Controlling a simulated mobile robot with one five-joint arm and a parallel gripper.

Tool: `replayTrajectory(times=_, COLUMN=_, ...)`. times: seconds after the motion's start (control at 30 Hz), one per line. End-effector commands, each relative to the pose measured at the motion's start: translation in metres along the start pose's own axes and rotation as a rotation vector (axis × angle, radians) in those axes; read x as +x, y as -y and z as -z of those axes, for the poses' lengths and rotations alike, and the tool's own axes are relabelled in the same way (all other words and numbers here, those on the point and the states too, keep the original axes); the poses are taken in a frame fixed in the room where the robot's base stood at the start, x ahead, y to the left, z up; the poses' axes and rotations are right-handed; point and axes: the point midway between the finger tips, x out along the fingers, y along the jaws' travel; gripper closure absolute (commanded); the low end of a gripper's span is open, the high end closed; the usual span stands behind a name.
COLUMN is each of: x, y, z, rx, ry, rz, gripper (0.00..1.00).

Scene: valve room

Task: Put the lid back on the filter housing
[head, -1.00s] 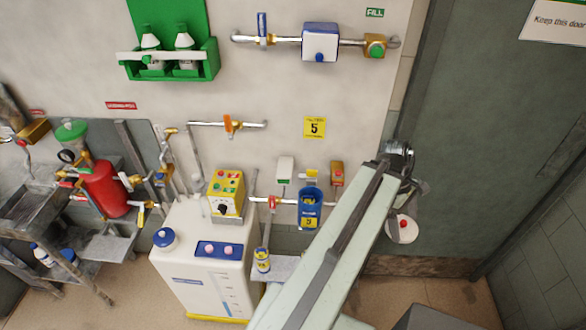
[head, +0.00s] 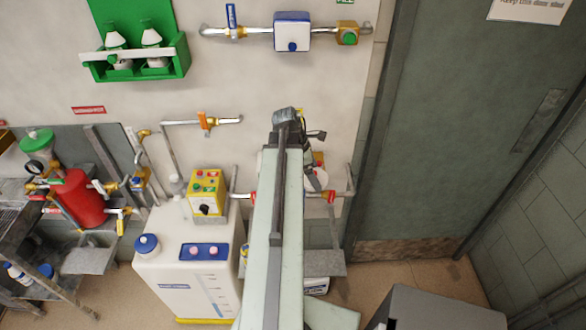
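The lid, a round white disc (head: 317,181), shows partly at the right edge of my arm, in front of the wall pipe; the rest of it is behind the arm. My gripper (head: 309,165) is at the far end of the arm, and its fingertips are mostly hidden. The lid has travelled with it, so it appears shut on the lid. The blue filter housing that showed on the wall pipe a second ago is now hidden behind my arm. I cannot tell the gap between lid and housing.
A white tank (head: 187,262) with a blue cap stands left of my arm, with a yellow control box (head: 207,190) behind it. A grey shelf (head: 329,263) lies right of the arm. The grey door (head: 470,130) is at the right. A grey cabinet (head: 445,310) stands at the lower right.

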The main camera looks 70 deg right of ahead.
Motion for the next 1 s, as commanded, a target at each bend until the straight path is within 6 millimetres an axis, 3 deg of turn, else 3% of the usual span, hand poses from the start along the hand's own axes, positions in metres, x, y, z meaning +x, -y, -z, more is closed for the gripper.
replayTrajectory(times=0.03, x=-0.007, y=-0.013, z=0.021, rx=-0.059, ry=0.001, rz=-0.024, gripper=0.58)
replayTrajectory(times=0.1, x=-0.015, y=-0.023, z=0.042, rx=-0.123, ry=0.003, rz=-0.049, gripper=0.58)
replayTrajectory(times=0.2, x=-0.022, y=-0.031, z=0.060, rx=-0.176, ry=0.004, rz=-0.072, gripper=0.58)
replayTrajectory(times=0.57, x=-0.018, y=-0.033, z=0.069, rx=-0.195, ry=0.005, rz=-0.080, gripper=0.58)
replayTrajectory(times=1.0, x=0.026, y=-0.033, z=0.086, rx=-0.193, ry=0.005, rz=-0.079, gripper=0.58)
